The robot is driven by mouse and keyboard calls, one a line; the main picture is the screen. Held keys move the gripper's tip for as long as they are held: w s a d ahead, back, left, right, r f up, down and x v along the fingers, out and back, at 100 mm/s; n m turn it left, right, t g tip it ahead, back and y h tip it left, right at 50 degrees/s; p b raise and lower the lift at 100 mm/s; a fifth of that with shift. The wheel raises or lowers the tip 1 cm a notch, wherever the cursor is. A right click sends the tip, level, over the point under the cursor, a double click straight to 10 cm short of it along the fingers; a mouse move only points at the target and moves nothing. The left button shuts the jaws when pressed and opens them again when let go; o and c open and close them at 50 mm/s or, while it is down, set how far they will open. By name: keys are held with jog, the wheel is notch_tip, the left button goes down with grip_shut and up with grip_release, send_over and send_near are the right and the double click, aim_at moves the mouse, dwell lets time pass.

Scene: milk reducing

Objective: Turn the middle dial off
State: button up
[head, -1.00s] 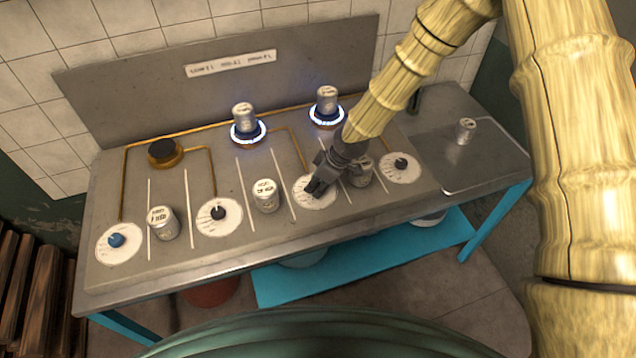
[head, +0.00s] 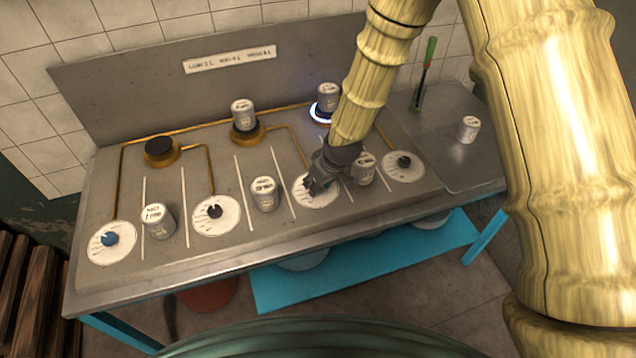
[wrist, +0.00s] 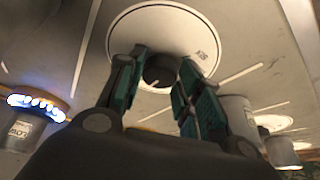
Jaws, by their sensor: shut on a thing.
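My gripper (head: 318,184) is over the white dial plate (head: 326,201), third from the left on the grey panel. In the wrist view the dark round knob (wrist: 158,68) of the middle dial sits between my two fingers, which are shut on it; the white plate (wrist: 190,22) shows around it. In the head view the gripper hides the knob. The middle burner (head: 247,136) behind it is dark, with a can (head: 243,112) on top. The right burner (head: 319,114) glows blue-white and also carries a can (head: 328,95).
Other dials are a blue one (head: 111,239), a dark one (head: 215,212) and a right one (head: 404,162). Cans stand on the panel between dials: left (head: 158,221), middle (head: 264,194) and right beside my gripper (head: 363,170). The left burner (head: 161,149) is empty and dark.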

jog(key=o, duration=1.1)
jog(key=shift+c, duration=0.2)
jog(key=v, duration=1.2)
